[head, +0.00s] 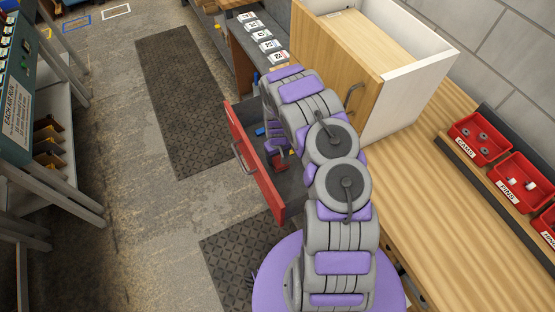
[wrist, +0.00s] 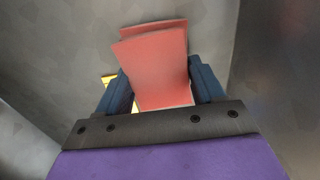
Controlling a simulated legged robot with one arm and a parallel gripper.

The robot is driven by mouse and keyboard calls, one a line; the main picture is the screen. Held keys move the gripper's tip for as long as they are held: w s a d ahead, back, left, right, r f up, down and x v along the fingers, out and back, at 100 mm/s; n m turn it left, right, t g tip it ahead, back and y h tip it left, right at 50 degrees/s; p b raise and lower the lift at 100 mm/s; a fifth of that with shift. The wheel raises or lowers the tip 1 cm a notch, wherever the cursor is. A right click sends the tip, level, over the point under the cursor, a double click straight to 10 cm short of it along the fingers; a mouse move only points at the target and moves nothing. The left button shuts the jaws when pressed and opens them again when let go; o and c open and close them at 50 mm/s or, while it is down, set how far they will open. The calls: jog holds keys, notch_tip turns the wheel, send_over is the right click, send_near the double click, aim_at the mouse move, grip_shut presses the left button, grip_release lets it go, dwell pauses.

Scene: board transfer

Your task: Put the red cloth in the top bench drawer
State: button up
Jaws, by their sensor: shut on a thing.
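The red cloth (wrist: 158,58) is folded and held between the two dark blue fingers of my gripper (wrist: 163,84) in the wrist view. Grey metal surfaces surround it there. The bench drawer (head: 256,166) has a red front with a grey handle and stands pulled open in the head view. My gripper (head: 277,148) reaches down over the open drawer, partly hidden by my arm. A small red patch shows by the fingers there. I cannot tell whether the cloth touches the drawer floor.
A small yellow thing (wrist: 109,78) shows beside the left finger. A wooden cabinet (head: 340,55) with a white side stands on the bench top (head: 440,210). Red labelled bins (head: 480,138) line the wall at right. Floor left of the drawer is clear.

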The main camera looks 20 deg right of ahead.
jog(key=shift+f, duration=0.75)
jog(key=shift+f, duration=0.1)
jog(key=o, duration=0.8)
notch_tip(320, 180, up, 13)
jog(key=p, duration=0.3)
notch_tip(320, 180, up, 13)
send_over(277, 157)
jog(key=s+a, duration=0.2)
jog(key=s, duration=0.2)
jog(key=s+a+r, duration=0.4)
jog(key=s+r, duration=0.5)
jog(key=r, duration=0.4)
jog(key=s+a+r, duration=0.2)
jog(key=s+r, duration=0.1)
jog(key=s, duration=0.5)
jog(key=s+a+r+g, duration=0.1)
jog(key=s+r, duration=0.3)
jog(key=s, duration=0.4)
jog(key=s+a+r, duration=0.3)
jog(key=s, duration=0.5)
jog(key=shift+r+g, duration=0.15)
jog(key=shift+g, duration=0.25)
